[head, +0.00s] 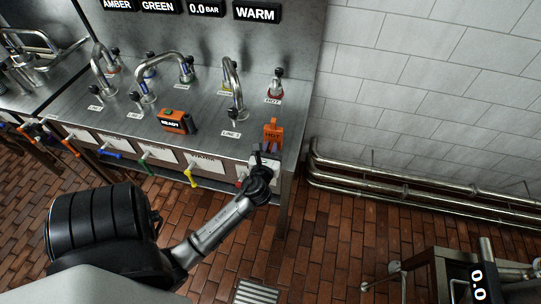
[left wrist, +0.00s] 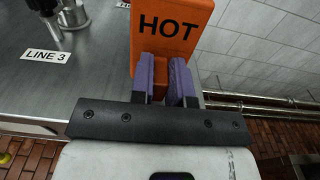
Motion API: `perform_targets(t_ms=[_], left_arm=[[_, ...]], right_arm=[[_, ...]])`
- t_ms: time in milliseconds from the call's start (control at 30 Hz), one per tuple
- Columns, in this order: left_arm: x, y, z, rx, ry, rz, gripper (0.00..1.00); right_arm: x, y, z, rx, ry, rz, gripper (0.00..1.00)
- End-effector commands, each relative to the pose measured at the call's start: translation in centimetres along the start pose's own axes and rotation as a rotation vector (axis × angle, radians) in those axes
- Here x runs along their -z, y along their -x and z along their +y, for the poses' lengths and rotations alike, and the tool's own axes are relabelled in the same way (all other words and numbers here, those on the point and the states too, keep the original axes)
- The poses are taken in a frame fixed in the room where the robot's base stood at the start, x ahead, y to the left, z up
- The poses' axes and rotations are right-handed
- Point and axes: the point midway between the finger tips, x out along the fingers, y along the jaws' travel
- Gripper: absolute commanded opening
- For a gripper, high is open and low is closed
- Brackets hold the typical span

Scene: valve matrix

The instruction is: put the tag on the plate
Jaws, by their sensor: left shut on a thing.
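The orange tag (head: 273,130) with black HOT lettering stands over the right end of the steel counter in the head view. It also shows in the left wrist view (left wrist: 172,30), facing the camera. My left gripper (head: 271,149) is shut on its lower part, with the purple finger pads (left wrist: 168,78) on either side. I cannot tell whether the tag touches the counter. A small white plate marked HOT (head: 273,100) lies on the counter behind the tag, at the foot of a red-based valve (head: 277,84). My right gripper is not in view.
A steel tap (head: 234,88) with a LINE 3 label (head: 231,134) stands left of the tag. An orange READY box (head: 177,121) sits farther left. Coloured handles line the counter front. Pipes (head: 400,190) run along the tiled wall at right.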

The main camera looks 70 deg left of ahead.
Motion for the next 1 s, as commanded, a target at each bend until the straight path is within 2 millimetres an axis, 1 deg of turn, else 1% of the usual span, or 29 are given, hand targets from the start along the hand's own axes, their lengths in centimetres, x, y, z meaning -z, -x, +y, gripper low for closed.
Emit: perform_targets(t_ms=[33,100,233,533,700,733,967,1000], left_arm=[[0.9,0.0,0.0,-0.001,0.001,0.002,0.0],[1.9,0.0,0.0,-0.001,0.001,0.003,0.0],[3.4,-0.1,0.0,-0.001,0.001,0.003,0.0],[3.5,-0.1,0.0,0.0,0.001,0.001,0.0],[4.0,-0.1,-0.1,0.0,0.0,0.002,0.0],[3.9,-0.1,-0.1,0.0,0.0,0.002,0.19],[3.8,-0.1,-0.1,0.0,0.0,0.002,0.41],[3.8,-0.1,-0.1,0.0,0.0,0.002,0.42]], right_arm=[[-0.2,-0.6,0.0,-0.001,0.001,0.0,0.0],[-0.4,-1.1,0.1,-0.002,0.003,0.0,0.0],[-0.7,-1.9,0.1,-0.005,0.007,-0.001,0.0],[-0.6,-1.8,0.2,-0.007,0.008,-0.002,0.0],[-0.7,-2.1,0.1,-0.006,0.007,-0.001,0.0],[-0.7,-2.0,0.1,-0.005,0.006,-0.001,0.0],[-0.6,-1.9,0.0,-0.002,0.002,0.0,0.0],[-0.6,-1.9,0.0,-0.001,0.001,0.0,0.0]])
